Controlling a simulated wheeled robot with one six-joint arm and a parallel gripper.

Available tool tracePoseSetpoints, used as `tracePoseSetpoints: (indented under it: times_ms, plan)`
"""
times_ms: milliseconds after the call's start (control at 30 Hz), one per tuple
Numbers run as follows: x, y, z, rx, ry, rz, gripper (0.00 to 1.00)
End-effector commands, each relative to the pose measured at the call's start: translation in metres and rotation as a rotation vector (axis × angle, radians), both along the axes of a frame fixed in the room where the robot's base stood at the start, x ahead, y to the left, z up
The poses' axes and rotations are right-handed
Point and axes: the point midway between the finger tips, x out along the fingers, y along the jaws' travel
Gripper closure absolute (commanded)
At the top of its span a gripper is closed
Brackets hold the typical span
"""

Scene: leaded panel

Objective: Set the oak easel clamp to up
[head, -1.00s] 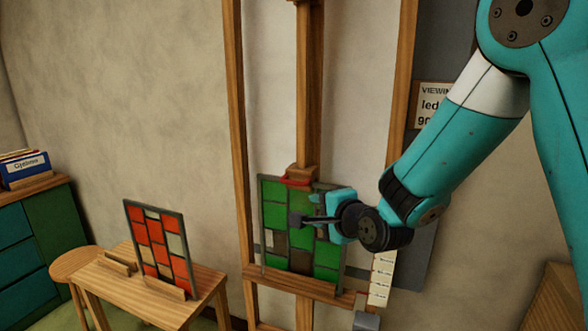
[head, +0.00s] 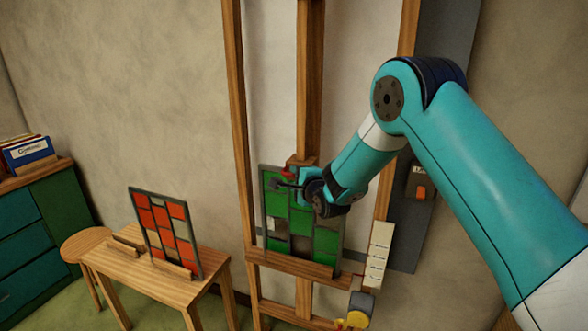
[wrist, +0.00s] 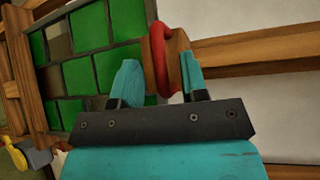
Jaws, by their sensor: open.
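The oak easel (head: 310,80) stands against the wall and holds a leaded panel with green panes (head: 322,240). Its clamp, a wooden block (head: 303,160) with a red part, sits on the centre mast at the panel's top edge.
A small wooden table (head: 190,295) at left holds a red-paned panel (head: 165,228). A round stool (head: 85,243) and a green cabinet (head: 60,215) stand farther left. A white labelled strip (head: 378,255) and a yellow knob (head: 357,315) are at the easel's lower right.

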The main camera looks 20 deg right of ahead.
Motion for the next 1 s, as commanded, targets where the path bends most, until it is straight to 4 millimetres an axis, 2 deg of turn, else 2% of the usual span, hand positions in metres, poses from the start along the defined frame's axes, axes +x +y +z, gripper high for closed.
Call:
tracePoseSetpoints:
  times_ms: [200, 533, 567, 733, 1000]
  plan:
    - [0.020, 0.004, -0.002, 0.000, 0.000, 0.000, 0.60]
    - [0.023, 0.004, -0.004, -0.001, 0.000, 0.000, 0.60]
    - [0.023, 0.004, -0.004, -0.001, 0.000, 0.000, 0.62]
    - [0.023, 0.004, -0.004, -0.001, 0.000, 0.000, 1.00]
    - [0.023, 0.007, 0.000, -0.002, -0.002, 0.004, 1.00]
